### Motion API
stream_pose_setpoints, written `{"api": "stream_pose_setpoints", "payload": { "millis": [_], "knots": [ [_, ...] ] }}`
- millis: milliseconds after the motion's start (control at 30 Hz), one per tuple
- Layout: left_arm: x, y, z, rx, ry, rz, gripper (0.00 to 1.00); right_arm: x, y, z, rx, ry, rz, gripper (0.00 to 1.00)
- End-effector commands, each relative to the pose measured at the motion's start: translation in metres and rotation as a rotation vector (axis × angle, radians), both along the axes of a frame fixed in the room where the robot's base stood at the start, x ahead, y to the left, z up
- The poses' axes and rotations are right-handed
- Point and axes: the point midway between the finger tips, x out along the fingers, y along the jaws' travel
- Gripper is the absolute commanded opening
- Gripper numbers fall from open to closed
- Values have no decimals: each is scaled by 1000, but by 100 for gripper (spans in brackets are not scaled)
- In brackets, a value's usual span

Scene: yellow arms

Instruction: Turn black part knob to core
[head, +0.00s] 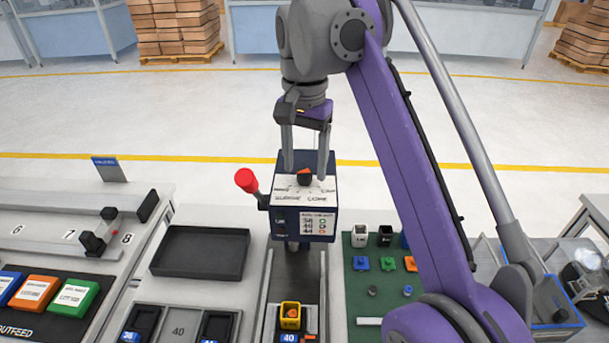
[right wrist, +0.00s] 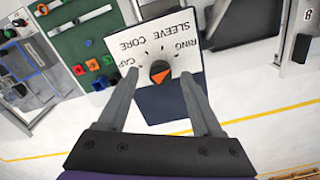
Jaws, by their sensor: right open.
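The black part knob (head: 304,178) with an orange pointer sits on the white sloped top of a dark blue selector box. It also shows in the right wrist view (right wrist: 160,72). The panel reads RING, SLEEVE, CORE (right wrist: 120,43) and CAP around the knob. I cannot tell surely which label the pointer faces. My right gripper (head: 306,170) points down over the box, open, its two fingers on either side of the knob with a gap to each side. In the right wrist view the knob lies between the fingertips. My left gripper is not in view.
A red-ended lever (head: 246,181) sticks out at the box's left. A black tray (head: 201,252) lies left, and a green mat (head: 362,293) with small coloured parts lies right. A yellow block (head: 290,310) stands in the channel in front.

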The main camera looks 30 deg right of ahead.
Motion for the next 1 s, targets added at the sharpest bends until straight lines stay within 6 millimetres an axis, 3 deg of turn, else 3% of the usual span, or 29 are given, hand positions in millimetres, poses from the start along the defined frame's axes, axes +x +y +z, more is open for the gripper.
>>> {"api": "stream_pose_setpoints", "payload": {
  "millis": [133, 467, 800, 833, 1000],
  "knots": [
    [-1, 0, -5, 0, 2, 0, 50, 0, 0, -12, 0, 0, 0, 67],
    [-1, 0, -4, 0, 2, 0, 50, 0, 0, -14, 1, -1, 0, 65],
    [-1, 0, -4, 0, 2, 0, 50, 0, 0, -14, 0, 0, 0, 4],
    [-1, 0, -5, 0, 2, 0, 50, 0, 0, -14, 0, 0, 0, 0],
    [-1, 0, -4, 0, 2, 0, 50, 0, 0, -14, 0, 0, 1, 0]
  ]
}}
